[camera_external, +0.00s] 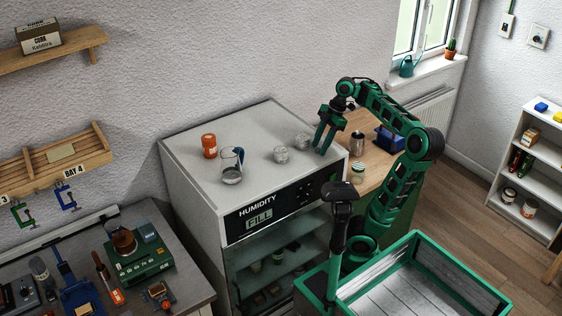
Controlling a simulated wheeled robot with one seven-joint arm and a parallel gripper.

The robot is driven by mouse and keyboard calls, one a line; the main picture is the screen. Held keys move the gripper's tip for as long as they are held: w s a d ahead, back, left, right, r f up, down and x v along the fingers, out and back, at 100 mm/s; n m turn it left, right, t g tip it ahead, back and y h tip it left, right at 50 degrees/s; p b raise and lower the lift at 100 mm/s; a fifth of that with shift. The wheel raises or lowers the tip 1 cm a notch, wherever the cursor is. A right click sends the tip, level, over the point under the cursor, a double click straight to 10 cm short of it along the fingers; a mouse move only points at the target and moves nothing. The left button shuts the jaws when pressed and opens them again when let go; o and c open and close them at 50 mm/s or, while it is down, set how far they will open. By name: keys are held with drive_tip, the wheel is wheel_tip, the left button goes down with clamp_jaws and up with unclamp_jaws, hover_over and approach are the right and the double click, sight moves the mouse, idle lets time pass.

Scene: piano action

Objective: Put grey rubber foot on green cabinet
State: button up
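My gripper (320,149) points down over the right end of the pale humidity cabinet's top (255,165). Its two green fingers look apart, with nothing visible between them. A wooden-topped unit (374,157) stands right of the humidity cabinet, behind my arm. A little green shows low on its side, so it may be the green cabinet, but I cannot be sure.
The wooden top holds a metal cup (357,143), a lidded jar (357,171) and a blue-green item (390,139). A cluttered workbench (184,247) is at lower left.

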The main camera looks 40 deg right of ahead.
clamp_jaws()
drive_tip(key=shift+r, duration=0.2)
